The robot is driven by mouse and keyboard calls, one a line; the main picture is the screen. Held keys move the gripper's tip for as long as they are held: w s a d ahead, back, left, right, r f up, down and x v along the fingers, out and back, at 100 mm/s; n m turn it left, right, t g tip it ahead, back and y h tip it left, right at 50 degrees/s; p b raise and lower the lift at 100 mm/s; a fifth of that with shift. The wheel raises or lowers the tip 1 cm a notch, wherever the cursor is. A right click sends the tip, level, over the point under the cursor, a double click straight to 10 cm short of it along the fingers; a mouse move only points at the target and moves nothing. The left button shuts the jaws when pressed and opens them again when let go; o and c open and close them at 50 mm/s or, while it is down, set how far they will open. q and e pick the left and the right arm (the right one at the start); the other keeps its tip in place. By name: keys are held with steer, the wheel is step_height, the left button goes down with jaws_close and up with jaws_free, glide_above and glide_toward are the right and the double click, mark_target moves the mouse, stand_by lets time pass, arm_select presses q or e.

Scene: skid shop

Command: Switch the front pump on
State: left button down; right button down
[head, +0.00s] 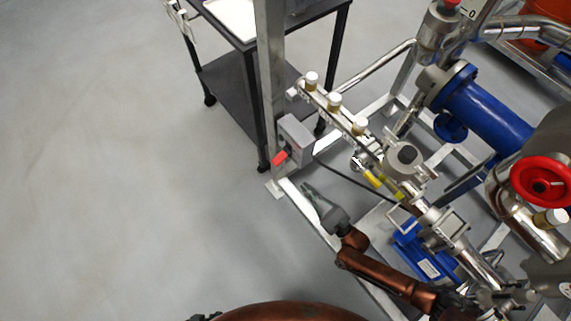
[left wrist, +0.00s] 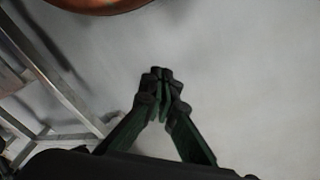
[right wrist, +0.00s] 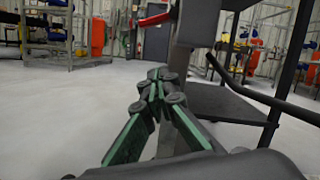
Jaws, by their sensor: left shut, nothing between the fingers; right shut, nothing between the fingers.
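A grey switch box (head: 297,137) with a red lever (head: 280,158) is fixed low on the upright post of the skid. The red lever also shows at the top of the right wrist view (right wrist: 153,19), beside the dark side of the box (right wrist: 196,24). My right gripper (head: 308,190) is shut and empty, just below the red lever and apart from it in the head view. Its closed fingertips show in the right wrist view (right wrist: 160,76). A blue pump motor (head: 428,255) sits on the skid. My left gripper (left wrist: 160,76) is shut and empty over bare floor.
A dark cart (head: 235,85) stands behind the post. Pipes with several white-capped valves (head: 334,101), a larger blue motor (head: 487,115) and a red handwheel (head: 541,183) fill the right side. The grey floor (head: 110,170) at left is clear.

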mark_target(281, 158)
steer(key=shift+w, duration=0.1)
